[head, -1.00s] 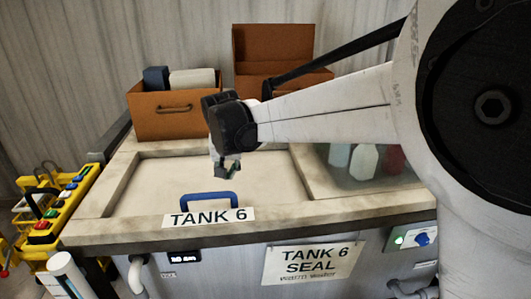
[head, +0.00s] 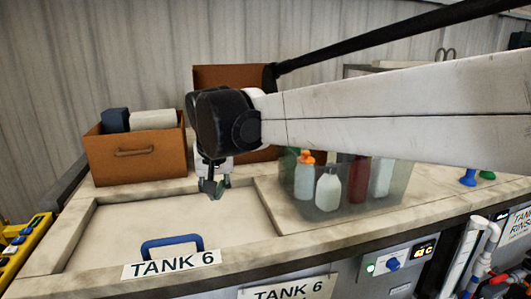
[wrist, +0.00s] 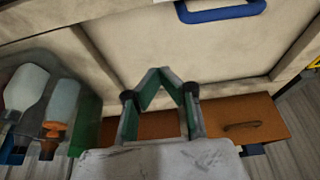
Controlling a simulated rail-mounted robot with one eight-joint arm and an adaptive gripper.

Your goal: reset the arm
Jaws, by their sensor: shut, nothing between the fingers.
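My gripper (head: 214,190) hangs pointing down over the back part of the pale Tank 6 lid, shut and empty. In the wrist view, its green-lined fingers (wrist: 160,74) come together at the tips with nothing between them. The closed lid (head: 125,222) has a blue handle (head: 172,246) near its front edge, in front of my gripper and apart from it. The handle also shows at the top of the wrist view (wrist: 220,11). My arm reaches in from the right across the head view.
A brown box (head: 135,158) with dark and pale rolls stands back left. Another brown box (head: 222,76) is partly hidden behind my wrist. A clear bin (head: 399,185) of bottles stands right of the gripper. The lid top is clear.

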